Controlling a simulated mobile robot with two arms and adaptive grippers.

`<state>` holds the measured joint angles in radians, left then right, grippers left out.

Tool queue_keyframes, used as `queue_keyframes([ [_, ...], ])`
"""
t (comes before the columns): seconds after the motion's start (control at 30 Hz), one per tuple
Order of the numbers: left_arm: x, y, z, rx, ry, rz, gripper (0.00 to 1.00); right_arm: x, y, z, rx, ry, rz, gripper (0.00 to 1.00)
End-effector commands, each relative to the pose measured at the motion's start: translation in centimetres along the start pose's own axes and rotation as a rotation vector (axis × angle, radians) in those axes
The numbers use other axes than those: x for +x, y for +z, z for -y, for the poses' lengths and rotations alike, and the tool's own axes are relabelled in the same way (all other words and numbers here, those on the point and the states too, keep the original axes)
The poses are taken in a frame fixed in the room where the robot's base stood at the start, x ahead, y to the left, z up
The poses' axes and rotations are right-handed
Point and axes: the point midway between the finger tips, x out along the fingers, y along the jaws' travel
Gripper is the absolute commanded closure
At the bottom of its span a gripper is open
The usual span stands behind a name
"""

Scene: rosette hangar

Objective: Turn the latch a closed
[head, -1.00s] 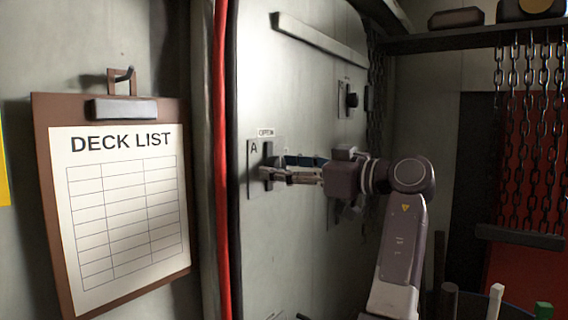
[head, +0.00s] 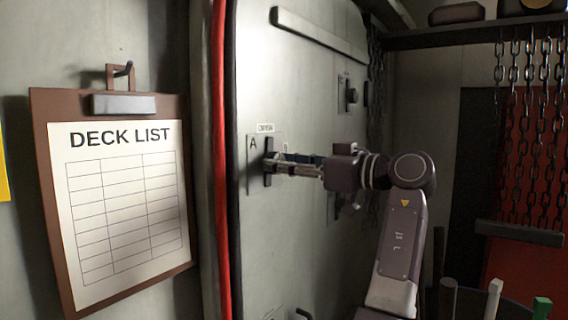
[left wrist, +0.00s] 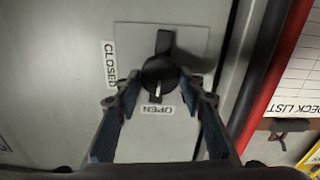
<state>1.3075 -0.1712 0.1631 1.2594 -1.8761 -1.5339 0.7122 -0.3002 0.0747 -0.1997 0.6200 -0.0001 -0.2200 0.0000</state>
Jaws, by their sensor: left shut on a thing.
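Latch a is a black knob with a bar handle (left wrist: 160,72) on a grey plate marked A (head: 253,172). In the head view its handle (head: 268,162) stands upright. In the left wrist view a white mark on the knob points to the OPEN label (left wrist: 158,109). The CLOSED label (left wrist: 109,64) is on the left side of the plate. My left gripper (left wrist: 158,92) is shut on the latch, one finger on each side of the knob. It also shows in the head view (head: 280,164), reaching in from the right. My right gripper is not in view.
A DECK LIST clipboard (head: 120,205) hangs left of a red pipe (head: 220,160). Another dark knob (head: 351,96) is on the panel above my arm. A long bar (head: 318,36) runs along the panel top. Chains (head: 530,130) hang at the right.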

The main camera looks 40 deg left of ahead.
Motion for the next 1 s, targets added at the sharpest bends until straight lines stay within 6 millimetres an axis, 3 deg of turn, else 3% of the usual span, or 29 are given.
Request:
queue_keyframes([
  [1.0,0.02,-0.07,-0.37,0.921,0.000,-0.005,0.88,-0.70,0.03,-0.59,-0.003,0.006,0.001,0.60],
])
